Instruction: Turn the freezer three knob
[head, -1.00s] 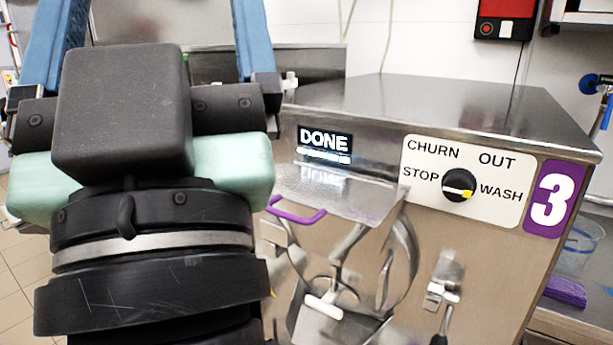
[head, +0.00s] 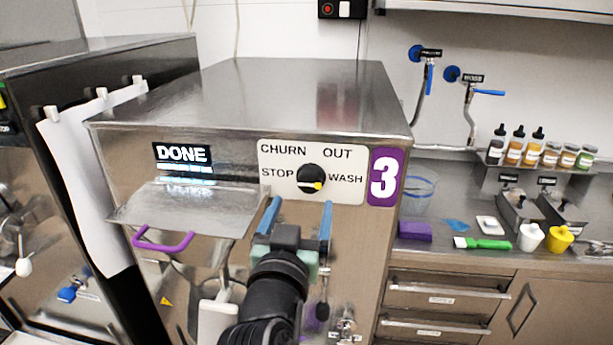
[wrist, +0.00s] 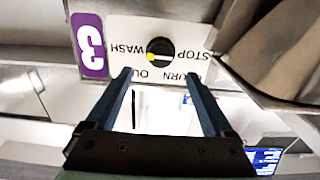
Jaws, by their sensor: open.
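Freezer three (head: 290,90) is a steel machine with a purple 3 label (head: 384,177) and a lit DONE display (head: 182,154). Its black knob (head: 311,175) sits on a white panel marked CHURN, OUT, STOP and WASH. The knob's yellow mark points right and slightly down, toward the WASH side. The wrist view shows the knob (wrist: 160,47) upside down. My gripper (head: 301,203) is open and empty, its two blue fingers just below the panel in the head view. In the wrist view my fingertips (wrist: 157,75) point at the knob, one to each side, apart from it.
A purple-handled steel lid (head: 185,210) juts out left of my gripper. Another freezer (head: 60,70) with a hanging white sheet (head: 92,180) stands at left. At right a counter (head: 460,258) holds bottles, cups and a green-handled brush (head: 484,243).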

